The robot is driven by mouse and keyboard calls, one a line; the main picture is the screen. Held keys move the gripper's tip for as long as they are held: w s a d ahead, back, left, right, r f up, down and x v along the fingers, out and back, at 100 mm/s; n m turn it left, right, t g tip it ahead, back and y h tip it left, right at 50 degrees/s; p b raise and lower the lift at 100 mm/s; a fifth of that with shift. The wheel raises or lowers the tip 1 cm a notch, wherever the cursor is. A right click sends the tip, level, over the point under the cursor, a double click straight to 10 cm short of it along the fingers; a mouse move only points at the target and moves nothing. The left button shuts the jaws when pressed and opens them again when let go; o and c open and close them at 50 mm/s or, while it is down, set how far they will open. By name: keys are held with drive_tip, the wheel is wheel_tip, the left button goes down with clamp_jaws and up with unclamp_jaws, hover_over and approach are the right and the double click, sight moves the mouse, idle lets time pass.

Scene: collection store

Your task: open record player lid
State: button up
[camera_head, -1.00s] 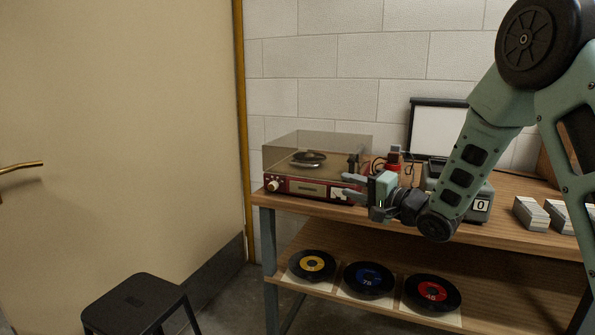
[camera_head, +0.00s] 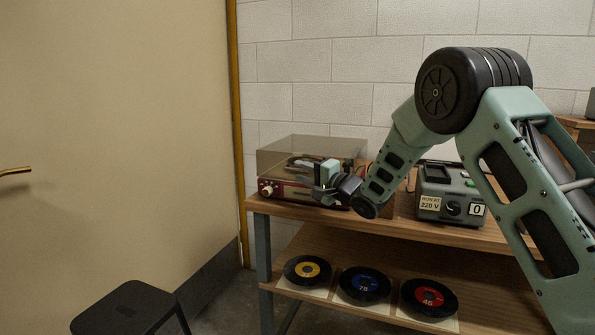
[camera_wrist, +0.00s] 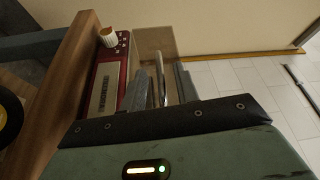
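The record player (camera_head: 272,188) is red with a pale front knob and stands at the left end of the wooden table. Its smoky see-through lid (camera_head: 285,150) is down over the platter. My gripper (camera_head: 302,172) is at the front right of the lid, hiding part of the player's front. In the wrist view the red front (camera_wrist: 104,90) is left of my gripper (camera_wrist: 162,84). A shiny upright bar, seemingly the lid's handle (camera_wrist: 161,76), shows between the two fingers, which look apart. I cannot tell whether they touch it.
A grey-green box (camera_head: 450,192) marked "RUN AT 220 V" and "0" stands on the table (camera_head: 510,237) to the right. Records (camera_head: 365,283) lie on the lower shelf. A black stool (camera_head: 125,308) stands front left, near a cream door with a brass handle (camera_head: 15,171).

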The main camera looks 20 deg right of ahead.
drive_tip(key=shift+x, duration=1.3)
clamp_jaws()
